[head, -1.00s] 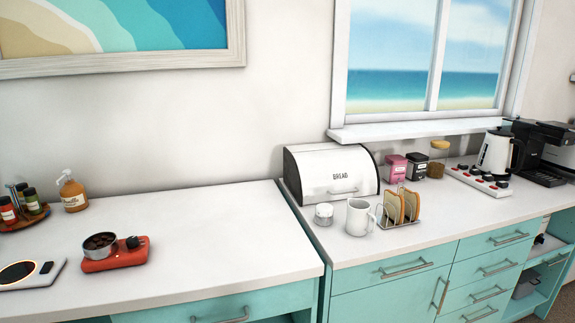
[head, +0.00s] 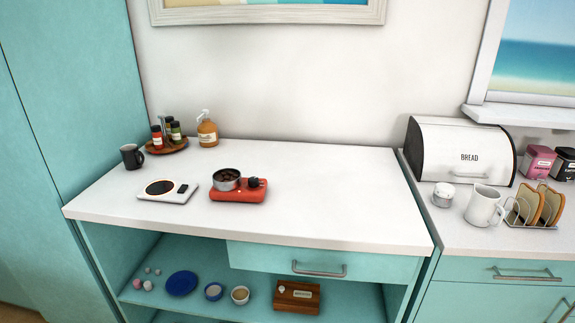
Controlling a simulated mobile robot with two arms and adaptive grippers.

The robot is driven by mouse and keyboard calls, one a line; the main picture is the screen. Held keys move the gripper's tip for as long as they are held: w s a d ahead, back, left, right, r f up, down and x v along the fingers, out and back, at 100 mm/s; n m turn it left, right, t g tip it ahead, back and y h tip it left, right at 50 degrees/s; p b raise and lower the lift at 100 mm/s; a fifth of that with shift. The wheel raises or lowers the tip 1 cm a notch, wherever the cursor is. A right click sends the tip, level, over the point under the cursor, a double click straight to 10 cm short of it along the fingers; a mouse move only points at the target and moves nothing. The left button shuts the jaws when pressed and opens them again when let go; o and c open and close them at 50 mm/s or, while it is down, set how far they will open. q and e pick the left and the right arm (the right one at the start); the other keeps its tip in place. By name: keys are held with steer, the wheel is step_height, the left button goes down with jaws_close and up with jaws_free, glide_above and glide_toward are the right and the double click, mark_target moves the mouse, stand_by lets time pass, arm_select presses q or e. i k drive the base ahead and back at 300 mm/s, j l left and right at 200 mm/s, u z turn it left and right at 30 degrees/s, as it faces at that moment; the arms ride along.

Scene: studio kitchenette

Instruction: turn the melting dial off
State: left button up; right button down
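The red melting device (head: 240,194) sits on the white counter at the left, near its front half. A metal pot (head: 226,179) with dark brown pieces in it stands on its left part. A black dial (head: 254,183) is on its right part; its setting is too small to read. Neither of my grippers shows in the head view.
A dark mug (head: 132,156), a wooden tray (head: 168,148) of spice jars and an amber pump bottle (head: 208,131) stand behind. The counter (head: 330,200) right of the device is clear.

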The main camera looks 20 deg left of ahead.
mark_target(253, 182)
steer(key=i+j, duration=0.1)
steer(key=j, duration=1.15)
